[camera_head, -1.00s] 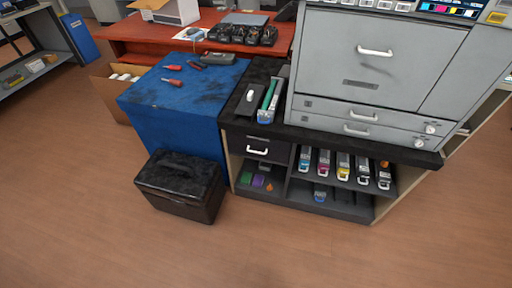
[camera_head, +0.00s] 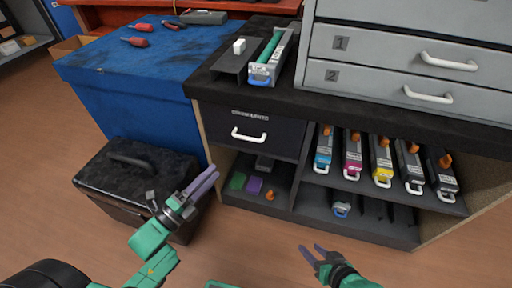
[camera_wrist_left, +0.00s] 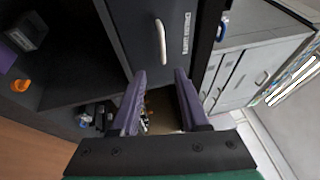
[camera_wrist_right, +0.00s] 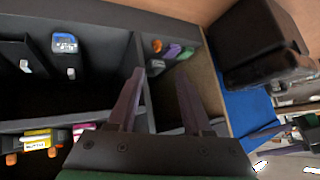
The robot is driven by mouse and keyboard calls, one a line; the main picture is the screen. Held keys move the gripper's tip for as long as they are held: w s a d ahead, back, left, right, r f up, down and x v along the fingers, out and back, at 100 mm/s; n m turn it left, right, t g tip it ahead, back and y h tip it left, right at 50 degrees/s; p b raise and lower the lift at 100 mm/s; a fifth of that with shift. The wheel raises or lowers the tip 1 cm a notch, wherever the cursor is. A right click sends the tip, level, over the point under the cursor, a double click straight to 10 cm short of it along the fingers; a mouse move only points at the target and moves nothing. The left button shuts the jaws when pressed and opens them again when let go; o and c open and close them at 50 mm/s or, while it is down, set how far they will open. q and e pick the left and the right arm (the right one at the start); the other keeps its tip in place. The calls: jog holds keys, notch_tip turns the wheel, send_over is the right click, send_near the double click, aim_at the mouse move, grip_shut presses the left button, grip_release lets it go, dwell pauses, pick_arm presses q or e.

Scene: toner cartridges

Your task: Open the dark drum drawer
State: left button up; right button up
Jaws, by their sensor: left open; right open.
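The dark drum drawer (camera_head: 247,132) is shut in the cabinet under the black counter, with a white bar handle (camera_head: 249,136) and a label above it. In the left wrist view the drawer front (camera_wrist_left: 146,22) and its handle (camera_wrist_left: 161,42) lie ahead of the fingers. My left gripper (camera_head: 205,183) is open and empty, in front of and below the drawer, apart from the handle. My right gripper (camera_head: 312,252) is open and empty, low in front of the shelves. The right wrist view shows its parted fingers (camera_wrist_right: 158,88) facing the open shelving.
Several toner cartridges (camera_head: 352,155) stand on the shelf right of the drawer. Small coloured blocks (camera_head: 254,186) lie in the compartment below it. A black case (camera_head: 110,176) and a blue-covered table (camera_head: 135,85) stand at left. A tray with a green roll (camera_head: 268,62) sits on the counter.

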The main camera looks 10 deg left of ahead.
aim_at(243, 142)
pick_arm(q)
jog(key=x, duration=0.4)
jog(key=b+x, duration=0.1)
jog(key=x, duration=0.4)
jog(key=b+x, duration=0.1)
jog(key=x, duration=0.4)
jog(key=shift+r, duration=0.3)
jog(key=shift+s, duration=0.1)
grip_shut()
pick_arm(e)
jog(key=a+t, duration=0.1)
jog(key=a+f+t+y, duration=0.1)
jog(key=a+t, duration=0.1)
jog(key=shift+s+a+f+m+y, duration=0.2)
jog(key=shift+a+f+m+y, duration=0.05)
jog(key=shift+a+m+y, duration=0.15)
